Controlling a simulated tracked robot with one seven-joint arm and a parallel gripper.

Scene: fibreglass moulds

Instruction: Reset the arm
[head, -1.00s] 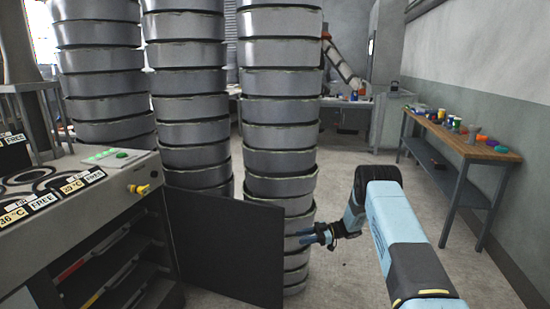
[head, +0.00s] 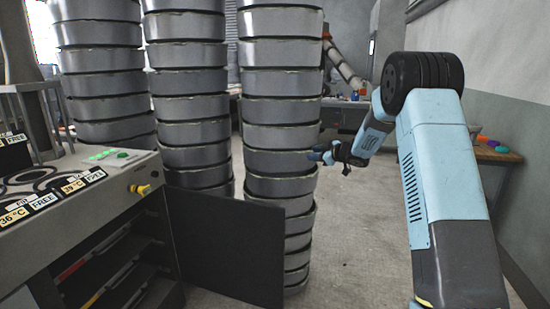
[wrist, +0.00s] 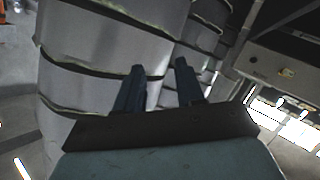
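My gripper (head: 318,154) is at the end of my blue arm, raised in front of the right-hand stack of grey moulds (head: 281,110) in the head view. In the wrist view its two dark fingers (wrist: 158,85) stand apart with a gap between them. Nothing shows between the fingers. The mould stack (wrist: 95,65) fills the view beyond the fingertips; I cannot tell how far off it is.
Two more mould stacks (head: 188,95) stand to the left. A cabinet with a temperature panel (head: 85,190) and an open dark door (head: 225,245) is at the lower left. A wooden-topped table (head: 495,153) stands right, mostly behind my arm. Floor (head: 350,255) is clear at centre.

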